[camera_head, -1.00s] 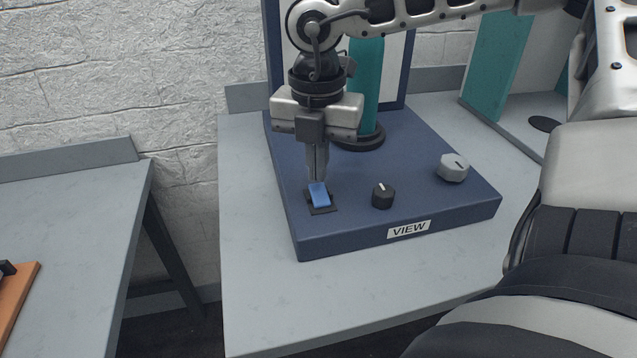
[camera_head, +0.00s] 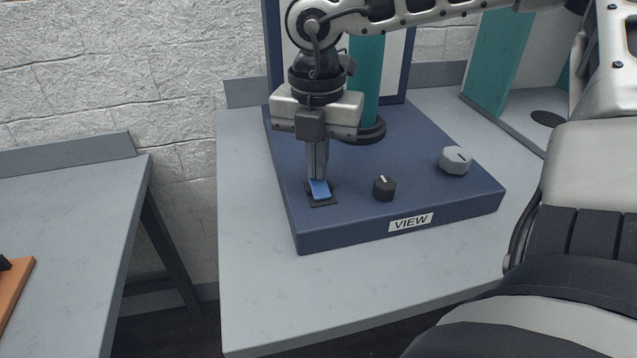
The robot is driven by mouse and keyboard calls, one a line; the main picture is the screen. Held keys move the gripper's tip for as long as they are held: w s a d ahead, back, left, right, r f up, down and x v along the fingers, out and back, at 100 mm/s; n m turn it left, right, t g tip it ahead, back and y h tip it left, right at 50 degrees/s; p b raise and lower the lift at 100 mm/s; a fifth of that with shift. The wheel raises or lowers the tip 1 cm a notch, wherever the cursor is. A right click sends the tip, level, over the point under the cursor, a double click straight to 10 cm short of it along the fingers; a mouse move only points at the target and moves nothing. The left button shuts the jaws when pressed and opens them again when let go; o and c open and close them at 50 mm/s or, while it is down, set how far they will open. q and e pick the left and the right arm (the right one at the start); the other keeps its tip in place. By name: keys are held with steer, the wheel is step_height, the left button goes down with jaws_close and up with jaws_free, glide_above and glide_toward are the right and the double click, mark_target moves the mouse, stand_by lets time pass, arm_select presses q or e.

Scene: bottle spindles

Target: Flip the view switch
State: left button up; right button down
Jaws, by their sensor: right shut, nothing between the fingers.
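The view switch is a blue rocker (camera_head: 320,190) in a dark square plate on the left of the blue base (camera_head: 350,228), which carries a white VIEW label (camera_head: 410,222). My right gripper (camera_head: 319,177) points straight down with its fingers shut and empty. Its fingertips are at the far edge of the rocker and seem to touch it; they hide that edge. The near part of the rocker shows in front of the fingers. My left gripper is not in view.
A small black knob (camera_head: 384,188) and a grey knob (camera_head: 455,160) stand right of the switch. A teal bottle (camera_head: 367,80) stands on a dark round spindle base (camera_head: 370,130) behind. The grey table (camera_head: 300,300) is bare in front.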

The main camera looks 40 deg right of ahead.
steer(key=shift+f+b, duration=0.35)
steer(key=shift+r+p, duration=1.7)
steer(key=shift+r, duration=1.85)
